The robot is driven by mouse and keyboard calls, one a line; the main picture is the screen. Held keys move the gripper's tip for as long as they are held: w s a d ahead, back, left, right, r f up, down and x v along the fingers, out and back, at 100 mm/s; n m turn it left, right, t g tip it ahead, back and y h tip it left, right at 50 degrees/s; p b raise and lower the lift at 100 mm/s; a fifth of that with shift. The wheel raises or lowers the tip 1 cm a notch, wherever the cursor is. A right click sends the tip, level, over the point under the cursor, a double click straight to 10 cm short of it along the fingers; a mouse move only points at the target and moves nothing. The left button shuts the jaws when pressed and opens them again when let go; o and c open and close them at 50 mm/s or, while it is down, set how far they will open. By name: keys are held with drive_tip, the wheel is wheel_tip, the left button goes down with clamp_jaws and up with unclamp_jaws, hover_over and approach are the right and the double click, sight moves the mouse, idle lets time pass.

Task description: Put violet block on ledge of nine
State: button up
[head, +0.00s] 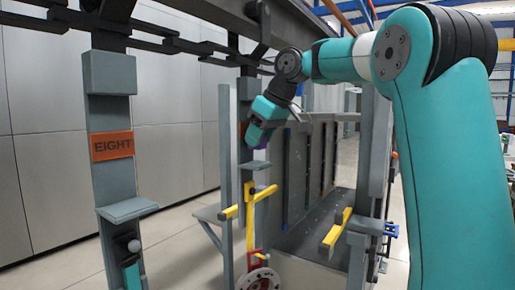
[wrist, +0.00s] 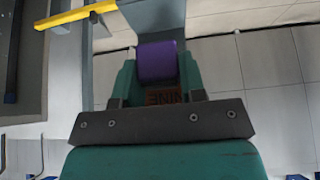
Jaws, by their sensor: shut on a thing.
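My gripper (head: 262,122) is shut on the violet block (wrist: 158,62), which sits between its teal fingers in the wrist view. In the head view only a sliver of the violet block (head: 263,143) shows below the gripper. The orange NINE sign (wrist: 163,97) appears upside down behind the fingers in the wrist view and is partly covered. In the head view the gripper is in front of the nine hanger and hides most of its sign. A grey ledge (head: 257,165) on that hanger shows just below the block. I cannot tell whether they touch.
The EIGHT hanger (head: 112,147) with its own grey ledge (head: 127,209) hangs at the left. Yellow bars (head: 249,201) stand below nine's ledge, and another yellow bar (head: 336,229) is to the right. A grey post (head: 227,170) stands close left of nine.

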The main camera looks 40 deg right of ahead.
drive_tip(key=shift+w+a+f+b, duration=0.15)
drive_tip(key=shift+f+b, duration=0.1)
drive_tip(key=shift+f, duration=0.65)
drive_tip(key=shift+w+f+b, duration=0.15)
drive_tip(key=shift+f+b, duration=0.05)
drive_tip(key=shift+f, duration=0.65)
drive_tip(key=shift+f, duration=0.1)
drive_tip(key=o, duration=0.9)
